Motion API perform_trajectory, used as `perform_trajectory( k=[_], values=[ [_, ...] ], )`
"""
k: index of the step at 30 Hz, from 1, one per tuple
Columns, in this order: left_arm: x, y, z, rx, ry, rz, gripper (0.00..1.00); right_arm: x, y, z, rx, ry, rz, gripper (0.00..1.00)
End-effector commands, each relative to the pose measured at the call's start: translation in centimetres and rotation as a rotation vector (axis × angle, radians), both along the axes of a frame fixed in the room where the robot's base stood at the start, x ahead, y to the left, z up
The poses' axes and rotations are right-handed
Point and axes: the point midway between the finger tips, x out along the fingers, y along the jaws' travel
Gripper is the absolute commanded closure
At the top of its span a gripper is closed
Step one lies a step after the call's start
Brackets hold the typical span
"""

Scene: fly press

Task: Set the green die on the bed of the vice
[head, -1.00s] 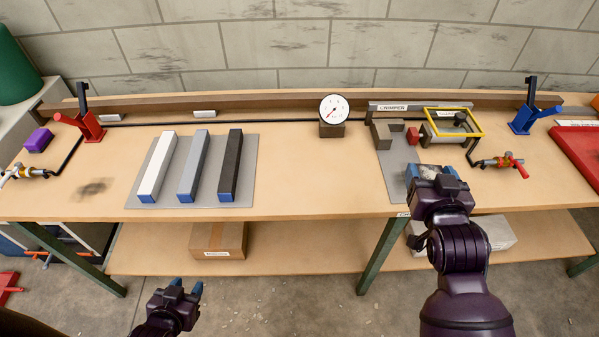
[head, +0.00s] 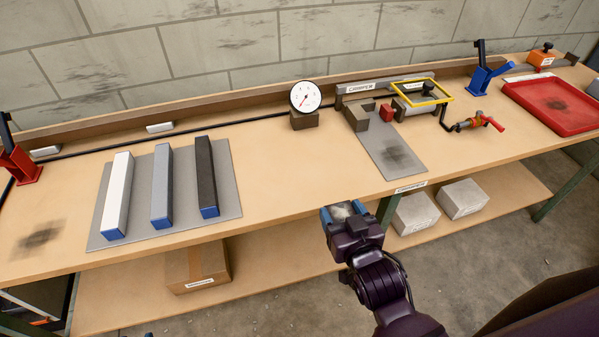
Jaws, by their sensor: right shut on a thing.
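My right gripper (head: 341,213) is shut on a small pale grey thing (head: 342,211), mostly hidden between its blue fingertips. It is in front of the bench's front edge, to the left of the crimper label. I see no thing that is clearly a green die. Nothing in view is labelled as a vice. A station labelled crimper stands at the back right, with a dark grey block (head: 357,118), a small red block (head: 387,112) and a yellow frame (head: 423,93). Only a sliver of my left gripper shows at the bottom edge.
White, grey and black bars (head: 206,175) lie on a grey mat (head: 228,190). A dial gauge (head: 305,97) stands behind. A grey plate (head: 395,152) before the crimper is bare. A red tray (head: 540,98) and a valve (head: 475,121) are at right. Bare bench (head: 290,170) lies between mat and plate.

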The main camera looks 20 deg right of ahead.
Motion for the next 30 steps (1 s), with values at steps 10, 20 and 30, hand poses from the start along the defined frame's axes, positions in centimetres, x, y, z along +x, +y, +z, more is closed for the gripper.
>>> perform_trajectory(
  k=[10,20,30],
  values=[
    [-0.2,-0.1,-1.7,-0.001,0.009,-0.002,0.57,-0.7,1.1,-3.3,0.003,-0.007,0.01,0.86],
    [-0.1,-0.1,-1.5,-0.002,0.002,-0.002,0.57,5.0,1.3,-3.2,0.002,-0.006,0.011,0.86],
    [-0.4,-0.1,-2.1,-0.002,0.015,-0.001,0.57,10.4,1.4,-3.2,0.001,-0.004,0.009,0.86]
  ],
)
